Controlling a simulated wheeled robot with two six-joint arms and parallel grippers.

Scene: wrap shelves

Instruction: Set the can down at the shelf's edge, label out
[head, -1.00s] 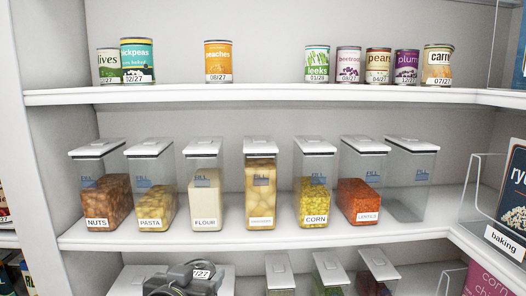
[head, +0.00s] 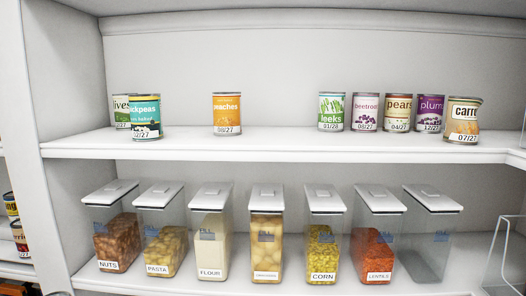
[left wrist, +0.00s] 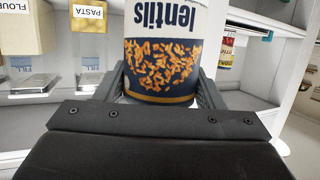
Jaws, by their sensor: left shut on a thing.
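A can labelled "lentils" (left wrist: 160,60), dark blue and white with orange lentil pictures, is in the left wrist view. My left gripper (left wrist: 160,88) is shut around it, with one finger on each side. The lettering shows upside down in this view, as do the jars behind, so the can looks upright, its label facing the wrist camera. Its far end is cut off by the picture edge. Neither gripper nor this can shows in the head view. The upper shelf (head: 285,146) has a bare front edge.
On the upper shelf, chickpeas (head: 145,117) and olives stand left, peaches (head: 227,114) stands alone, and leeks (head: 331,111) begins a row on the right. Free gaps lie either side of peaches. Lidded jars (head: 212,232) line the shelf below.

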